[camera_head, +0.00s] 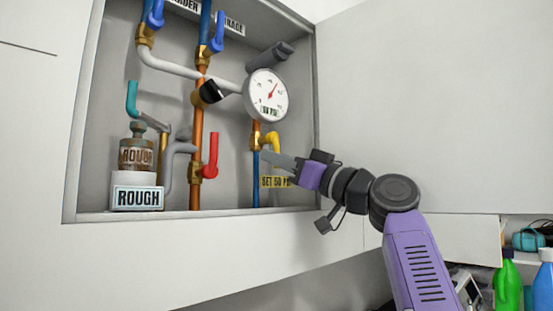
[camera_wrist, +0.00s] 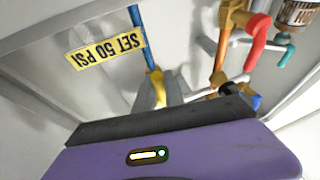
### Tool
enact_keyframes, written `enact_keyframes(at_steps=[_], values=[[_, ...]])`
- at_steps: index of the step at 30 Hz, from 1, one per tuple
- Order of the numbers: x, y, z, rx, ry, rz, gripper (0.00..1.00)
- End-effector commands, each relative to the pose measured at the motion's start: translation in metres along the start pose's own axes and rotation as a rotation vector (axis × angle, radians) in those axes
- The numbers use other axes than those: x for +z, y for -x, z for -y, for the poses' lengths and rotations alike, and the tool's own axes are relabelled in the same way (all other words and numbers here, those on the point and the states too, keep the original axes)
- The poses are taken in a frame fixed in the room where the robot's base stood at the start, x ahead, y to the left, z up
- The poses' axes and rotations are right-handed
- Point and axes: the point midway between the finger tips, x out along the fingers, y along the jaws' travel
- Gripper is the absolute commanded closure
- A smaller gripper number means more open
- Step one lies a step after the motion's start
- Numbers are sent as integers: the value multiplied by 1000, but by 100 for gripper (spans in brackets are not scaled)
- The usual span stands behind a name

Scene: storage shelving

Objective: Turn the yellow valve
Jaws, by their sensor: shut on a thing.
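The yellow valve (camera_head: 272,139) is a short bent handle on a brass fitting, on the thin blue pipe below the round gauge (camera_head: 267,94). My gripper (camera_head: 266,156) reaches in from the right with its fingertips at the lower part of this handle. In the wrist view my gripper (camera_wrist: 164,92) is shut on the yellow valve (camera_wrist: 157,92), whose handle shows between the grey fingers. The fingers hide part of the handle. A yellow "SET 50 PSI" tag (camera_wrist: 107,51) is beside the blue pipe, and in the head view the tag (camera_head: 272,182) is just below my gripper.
A red-handled valve (camera_head: 212,157) is left of the yellow one. A teal valve (camera_head: 132,98) and blue valves (camera_head: 217,33) are further off. The cabinet's side wall and lower edge (camera_head: 220,214) frame the recess. Bottles (camera_head: 507,282) stand at lower right.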

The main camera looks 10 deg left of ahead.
Motion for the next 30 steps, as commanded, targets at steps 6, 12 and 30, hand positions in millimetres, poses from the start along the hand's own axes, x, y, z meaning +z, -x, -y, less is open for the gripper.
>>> enact_keyframes(at_steps=[6, 12, 30], values=[[0, 0, 0, 2, 1, 1, 65], [0, 0, 0, 1, 0, 0, 65], [2, 68, -1, 2, 0, 0, 65]])
